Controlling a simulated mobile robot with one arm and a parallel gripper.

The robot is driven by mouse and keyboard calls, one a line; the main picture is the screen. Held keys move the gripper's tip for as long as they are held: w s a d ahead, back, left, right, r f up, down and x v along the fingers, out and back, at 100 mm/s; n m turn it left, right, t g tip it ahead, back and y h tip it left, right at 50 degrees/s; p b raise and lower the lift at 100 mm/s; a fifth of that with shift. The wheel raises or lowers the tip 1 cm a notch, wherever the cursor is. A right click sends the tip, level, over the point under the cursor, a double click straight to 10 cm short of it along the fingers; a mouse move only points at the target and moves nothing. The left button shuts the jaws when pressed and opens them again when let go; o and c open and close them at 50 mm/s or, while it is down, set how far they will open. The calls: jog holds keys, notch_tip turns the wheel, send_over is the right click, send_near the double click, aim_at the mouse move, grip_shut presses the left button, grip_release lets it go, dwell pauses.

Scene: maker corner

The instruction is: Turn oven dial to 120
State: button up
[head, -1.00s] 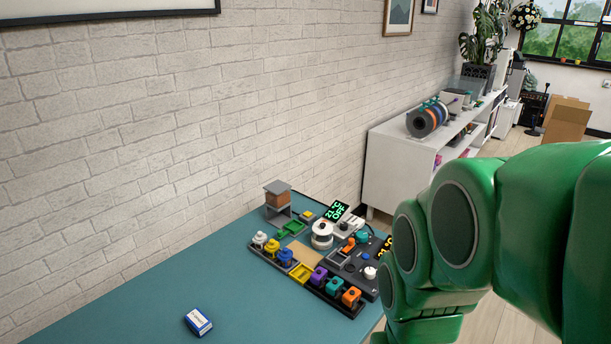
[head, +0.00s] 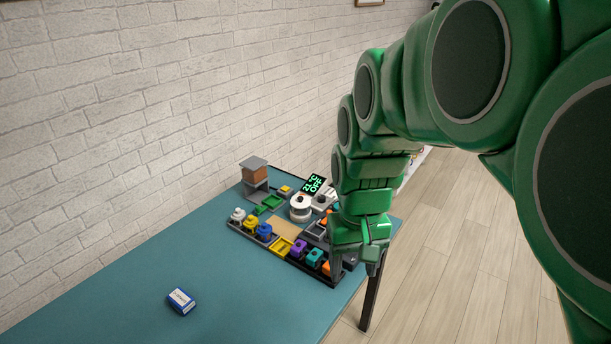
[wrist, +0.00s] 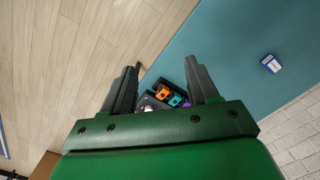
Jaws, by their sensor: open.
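A green display (head: 315,185) reading 21°C OFF stands at the back right of the blue-green table. A white round unit (head: 300,208) sits in front of it, and a whitish control box (head: 322,202) is beside that. I cannot make out the dial's setting; the dial is too small or hidden by my arm. My gripper (head: 356,268) hangs over the table's right end, in front of the blocks' right side.
Trays of coloured blocks (head: 264,232) fill the table's right end. A small blue-and-white box (head: 181,301) lies near the front. A grey stand with a brown block (head: 255,173) is at the back. The table's left is clear; a brick wall (head: 150,120) runs behind.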

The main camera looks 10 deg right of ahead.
jog(key=w+f+t, duration=0.1)
jog(key=w, duration=1.6)
jog(key=t, duration=0.4)
send_over(322, 196)
jog(key=s, duration=0.4)
notch_tip(322, 196, down, 20)
jog(key=f, duration=0.1)
jog(key=shift+x, duration=3.8)
jog(key=shift+w, duration=0.2)
jog(key=c, duration=1)
